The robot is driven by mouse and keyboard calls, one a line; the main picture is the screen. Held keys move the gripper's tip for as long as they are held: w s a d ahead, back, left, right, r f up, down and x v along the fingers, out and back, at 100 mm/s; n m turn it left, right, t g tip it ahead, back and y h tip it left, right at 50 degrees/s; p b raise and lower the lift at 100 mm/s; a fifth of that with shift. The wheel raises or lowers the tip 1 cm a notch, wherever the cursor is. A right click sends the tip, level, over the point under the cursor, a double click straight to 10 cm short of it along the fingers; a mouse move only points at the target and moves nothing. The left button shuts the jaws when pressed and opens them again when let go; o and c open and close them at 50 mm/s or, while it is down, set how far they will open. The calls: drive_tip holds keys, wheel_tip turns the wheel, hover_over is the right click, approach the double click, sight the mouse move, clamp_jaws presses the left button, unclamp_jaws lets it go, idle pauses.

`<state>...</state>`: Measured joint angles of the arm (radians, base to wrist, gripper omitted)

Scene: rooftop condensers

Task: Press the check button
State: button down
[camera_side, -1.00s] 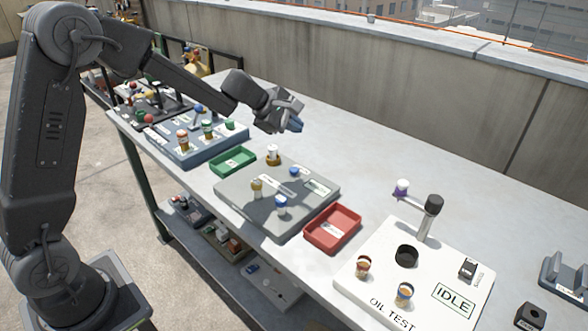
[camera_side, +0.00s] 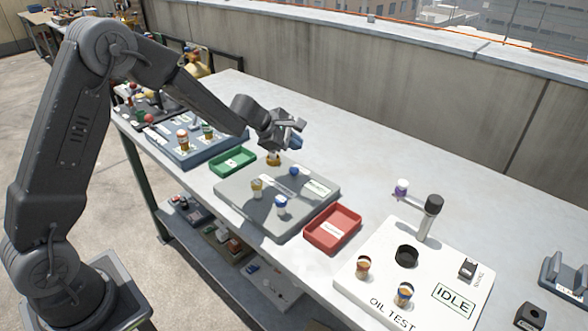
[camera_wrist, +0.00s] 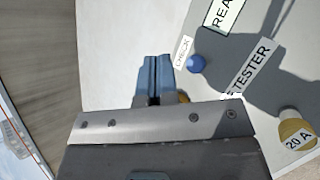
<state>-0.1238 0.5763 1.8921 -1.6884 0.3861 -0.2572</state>
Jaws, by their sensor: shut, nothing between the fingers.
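The check button is a round blue knob (camera_side: 294,171) near the back edge of the grey tester panel (camera_side: 233,201). In the wrist view the blue button (camera_wrist: 196,64) sits beside a small white label reading CHECK (camera_wrist: 183,52). My gripper (camera_side: 296,142) is above the back of the panel, apart from the button. In the wrist view its blue fingertips (camera_wrist: 157,62) are together, to the left of the button, with nothing between them. The tester's display (camera_side: 317,187) shows a partly cut-off word starting REA in the wrist view.
A 20 A piece (camera_wrist: 296,133) and a blue-topped piece (camera_side: 281,203) stand on the tester. A gold-based piece (camera_side: 273,160) stands behind it, below my gripper. A green tray (camera_side: 233,161), a red tray (camera_side: 333,228) and the white oil test panel (camera_side: 375,292) are nearby.

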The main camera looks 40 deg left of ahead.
sight(294, 170)
drive_tip(key=shift+f, duration=2.45)
drive_tip(key=shift+f, duration=0.1)
drive_tip(key=shift+f, duration=0.3)
drive_tip(key=shift+f, duration=0.65)
idle(0.8)
drive_tip(key=shift+r, duration=1.05)
drive_tip(key=shift+r, duration=2.55)
